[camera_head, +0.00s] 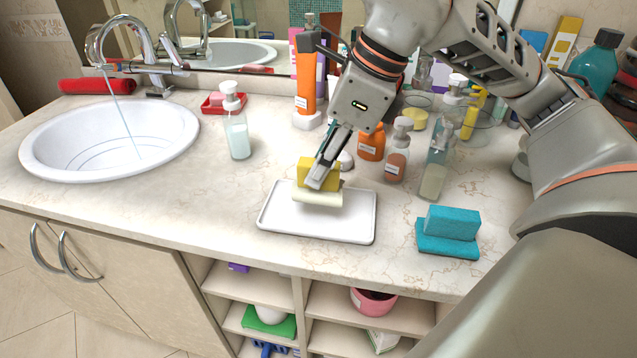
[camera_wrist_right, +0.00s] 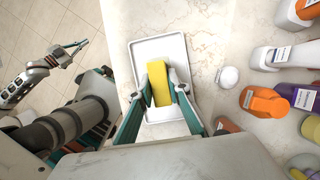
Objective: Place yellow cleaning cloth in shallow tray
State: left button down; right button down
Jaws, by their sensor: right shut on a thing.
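The yellow cleaning cloth (camera_head: 303,172) is a small block-like piece, yellow above and paler below. My right gripper (camera_head: 316,184) is shut on it, with one finger on each side in the right wrist view (camera_wrist_right: 160,86). The shallow tray (camera_head: 364,216) is white and rectangular, on the counter near its front edge. The cloth is over the back part of the tray; I cannot tell whether its underside touches the tray. The tray also shows in the right wrist view (camera_wrist_right: 176,46). My left gripper (camera_wrist_right: 78,46) appears at the left there, away from the counter; its opening is unclear.
A teal sponge pair (camera_head: 450,232) lies right of the tray. Several bottles crowd behind and to the right, including an orange one (camera_head: 371,144). A soap dispenser (camera_head: 237,136) stands left of them, near the sink (camera_head: 50,160). The counter left of the tray is clear.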

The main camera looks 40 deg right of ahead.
notch_tip(320, 180, down, 4)
jog(key=shift+r+b, duration=0.25)
jog(key=shift+b, duration=0.2)
jog(key=shift+f, duration=0.15)
jog(key=c, duration=1.9)
grip_release()
